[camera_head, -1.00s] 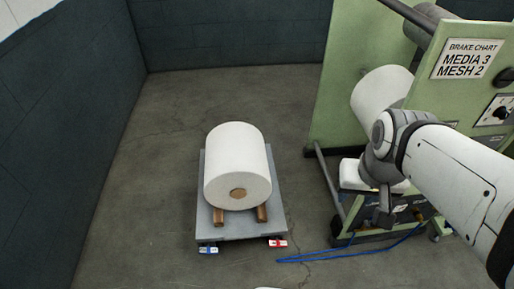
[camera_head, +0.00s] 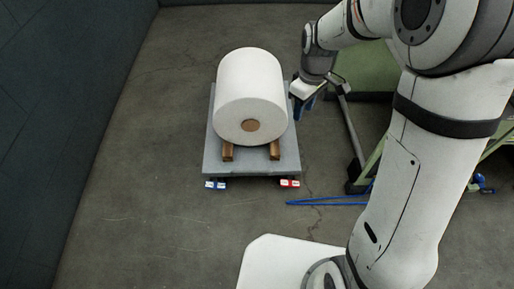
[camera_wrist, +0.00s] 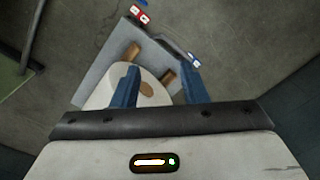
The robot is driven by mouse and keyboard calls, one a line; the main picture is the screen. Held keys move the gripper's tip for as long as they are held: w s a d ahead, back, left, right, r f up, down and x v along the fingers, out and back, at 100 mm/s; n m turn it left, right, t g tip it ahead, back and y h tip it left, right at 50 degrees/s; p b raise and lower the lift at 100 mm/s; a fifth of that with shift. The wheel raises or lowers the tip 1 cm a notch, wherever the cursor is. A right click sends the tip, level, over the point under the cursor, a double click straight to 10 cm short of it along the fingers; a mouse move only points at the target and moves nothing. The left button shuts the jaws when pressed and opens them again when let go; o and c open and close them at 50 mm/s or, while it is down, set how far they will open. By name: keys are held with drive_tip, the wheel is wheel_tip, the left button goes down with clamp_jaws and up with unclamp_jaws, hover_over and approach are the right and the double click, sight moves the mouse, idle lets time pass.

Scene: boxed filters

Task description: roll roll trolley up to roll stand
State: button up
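The roll trolley (camera_head: 212,150) is a low grey platform on the floor, with two wooden chocks (camera_head: 228,151) on it. A large white roll (camera_head: 250,85) with a brown core lies on the chocks. Red and blue tags sit at the trolley's near corners. The trolley also shows in the wrist view (camera_wrist: 95,75). The roll stand (camera_head: 366,72) is the green frame to the right, mostly hidden behind my arm. My gripper (camera_head: 303,104) is just right of the roll. In the wrist view its two blue fingers (camera_wrist: 158,82) are spread apart with nothing clearly between them.
A dark wall (camera_head: 70,110) runs along the left. Floor is open left of the trolley and in front of it.

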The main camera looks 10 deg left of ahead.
drive_tip(key=w+a+f+n+g+b, duration=0.1)
drive_tip(key=w+a+f+n+b, duration=0.2)
drive_tip(key=f, duration=0.7)
drive_tip(key=a+f+n+b, duration=0.25)
drive_tip(key=a+f, duration=0.35)
drive_tip(key=f, duration=0.3)
drive_tip(key=n+g+b, duration=0.1)
drive_tip(key=n+b, duration=0.2)
drive_tip(key=b, duration=0.1)
approach(254, 171)
drive_tip(key=shift+n+h, duration=0.25)
drive_tip(key=shift+h, duration=0.25)
drive_tip(key=f+b, duration=0.1)
drive_tip(key=f, duration=0.1)
drive_tip(key=f+b, duration=0.1)
drive_tip(key=f, duration=0.1)
drive_tip(key=s+f+b, duration=0.1)
drive_tip(key=f, duration=0.2)
drive_tip(key=shift+a, duration=0.35)
drive_tip(key=shift+s+f+b, duration=0.2)
drive_tip(key=shift+f+b, duration=0.1)
drive_tip(key=shift+f, duration=0.4)
drive_tip(key=shift+c, duration=0.2)
drive_tip(key=shift+d, duration=0.1)
clamp_jaws()
drive_tip(key=shift+s, duration=0.1)
